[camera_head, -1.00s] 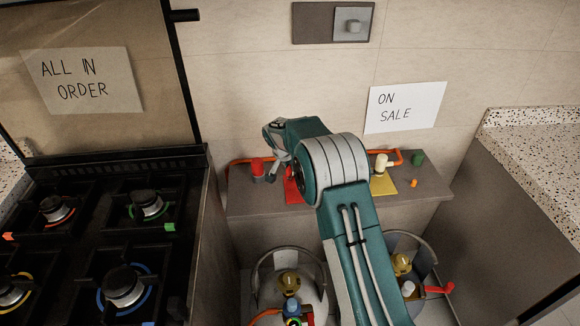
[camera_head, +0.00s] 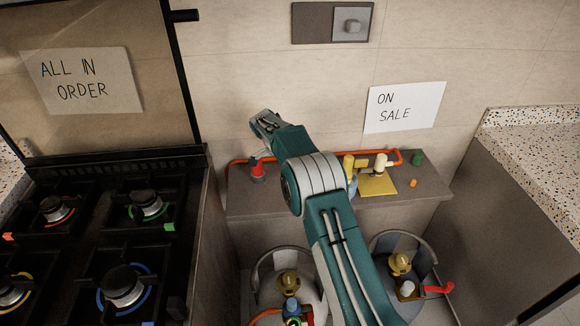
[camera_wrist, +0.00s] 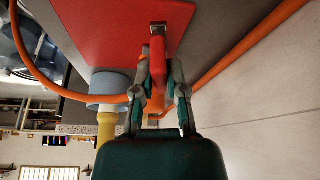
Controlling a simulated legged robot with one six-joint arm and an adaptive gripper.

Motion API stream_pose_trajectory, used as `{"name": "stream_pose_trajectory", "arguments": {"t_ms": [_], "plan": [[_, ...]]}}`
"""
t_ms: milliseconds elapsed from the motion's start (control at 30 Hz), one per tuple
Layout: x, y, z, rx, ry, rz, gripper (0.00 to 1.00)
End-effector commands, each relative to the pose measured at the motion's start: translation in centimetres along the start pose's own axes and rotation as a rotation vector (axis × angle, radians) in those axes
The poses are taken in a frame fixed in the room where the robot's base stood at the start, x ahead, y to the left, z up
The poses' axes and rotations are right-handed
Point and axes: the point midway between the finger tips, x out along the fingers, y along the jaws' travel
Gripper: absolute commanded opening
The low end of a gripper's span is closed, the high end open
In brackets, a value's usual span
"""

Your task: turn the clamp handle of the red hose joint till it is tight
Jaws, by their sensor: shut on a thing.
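The red hose joint (camera_head: 258,174) stands on the left of the grey ledge in the head view, beside the orange hose. In the wrist view its red clamp handle (camera_wrist: 158,65) lies between the two fingers of my gripper (camera_wrist: 158,78), which is shut on it. The fingers lie on either side of the handle, with a red plate (camera_wrist: 100,25) beyond. In the head view my arm's end is above and beside the red joint, and the fingertips cannot be made out clearly. How tight the clamp is cannot be told.
The orange hose (camera_head: 400,152) runs along the wall. A yellow joint (camera_head: 349,164), a white joint (camera_head: 381,160) and a yellow plate (camera_head: 378,186) are on the ledge (camera_head: 420,190). Gas cylinders stand below. The stove (camera_head: 100,240) is left, a counter (camera_head: 545,150) right.

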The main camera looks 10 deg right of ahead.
Motion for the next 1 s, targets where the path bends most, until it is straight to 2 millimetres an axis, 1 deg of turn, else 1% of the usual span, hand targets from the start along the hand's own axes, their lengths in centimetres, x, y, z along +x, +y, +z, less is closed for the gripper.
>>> {"name": "stream_pose_trajectory", "arguments": {"t_ms": [33, 300, 667, 700, 733, 767, 1000], "plan": [[0.12, -0.09, 0.39, 0.012, -0.005, 0.003, 0.0], [0.09, -0.1, 0.38, 0.051, -0.005, 0.018, 0.0], [0.08, -0.12, 0.4, 0.052, -0.006, 0.018, 0.0], [0.08, -0.11, 0.39, 0.052, -0.005, 0.018, 0.35], [0.08, -0.1, 0.37, 0.052, -0.005, 0.018, 0.48], [0.08, -0.09, 0.35, 0.052, -0.004, 0.019, 0.51], [-0.04, 0.0, 0.15, 0.054, -0.002, 0.019, 0.51]]}}
